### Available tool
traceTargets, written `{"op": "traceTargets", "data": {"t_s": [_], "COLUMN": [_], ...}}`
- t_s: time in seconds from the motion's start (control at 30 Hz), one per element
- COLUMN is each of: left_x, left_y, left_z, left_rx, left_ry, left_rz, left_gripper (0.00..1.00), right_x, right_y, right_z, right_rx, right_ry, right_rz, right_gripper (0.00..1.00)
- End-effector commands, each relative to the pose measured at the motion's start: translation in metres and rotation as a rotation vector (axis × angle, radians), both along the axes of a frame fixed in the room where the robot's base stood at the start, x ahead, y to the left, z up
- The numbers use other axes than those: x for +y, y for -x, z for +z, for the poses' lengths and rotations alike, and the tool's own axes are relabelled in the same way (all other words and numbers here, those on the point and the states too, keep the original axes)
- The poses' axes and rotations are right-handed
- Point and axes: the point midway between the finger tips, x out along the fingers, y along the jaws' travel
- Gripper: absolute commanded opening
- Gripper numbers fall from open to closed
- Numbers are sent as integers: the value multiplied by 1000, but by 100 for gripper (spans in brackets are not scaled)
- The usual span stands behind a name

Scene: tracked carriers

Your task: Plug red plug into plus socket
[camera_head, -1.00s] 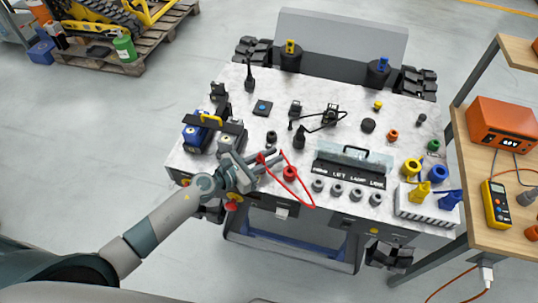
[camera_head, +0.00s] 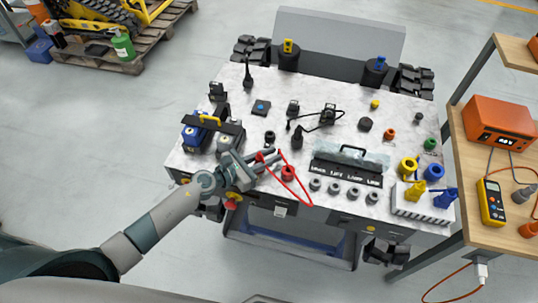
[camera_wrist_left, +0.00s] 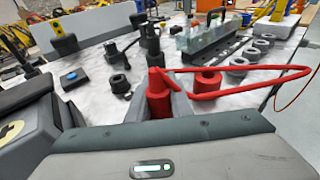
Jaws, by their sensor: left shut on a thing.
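My left gripper (camera_head: 268,156) is shut on the red plug, low over the front of the white work surface. In the left wrist view the red plug (camera_wrist_left: 159,95) stands roughly upright between the fingers (camera_wrist_left: 160,108). A red cable (camera_head: 298,190) runs from it in a loop to the right. A red ring-shaped socket (camera_head: 288,173) stands just right of the gripper; it also shows in the left wrist view (camera_wrist_left: 208,80). I cannot read a plus mark on it. The plug is beside this socket, apart from it. My right gripper is not in view.
A labelled black panel with a clear cover (camera_head: 347,165) and several grey sockets (camera_head: 334,188) lie to the right. A black ring (camera_head: 270,137) stands behind the gripper.

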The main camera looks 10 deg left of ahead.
Motion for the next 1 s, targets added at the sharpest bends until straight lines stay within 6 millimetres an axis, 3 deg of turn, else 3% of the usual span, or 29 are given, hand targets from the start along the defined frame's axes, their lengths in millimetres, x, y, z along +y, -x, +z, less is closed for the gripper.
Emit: {"op": "traceTargets", "data": {"t_s": [0.03,0.07,0.13,0.17,0.77,1.0], "left_x": [-11,-11,-11,-10,-2,12], "left_y": [1,1,1,1,3,18], "left_z": [6,6,6,5,1,4], "left_rx": [-5,-5,-4,-4,0,0], "left_ry": [16,16,15,15,6,4], "left_rz": [-14,-14,-13,-12,-4,-4], "left_gripper": [0,22,38,41,41,41], "right_x": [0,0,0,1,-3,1], "right_y": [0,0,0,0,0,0], "right_z": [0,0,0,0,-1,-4], "right_rx": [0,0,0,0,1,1], "right_ry": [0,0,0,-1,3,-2], "right_rz": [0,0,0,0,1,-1], "right_gripper": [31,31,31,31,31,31]}}
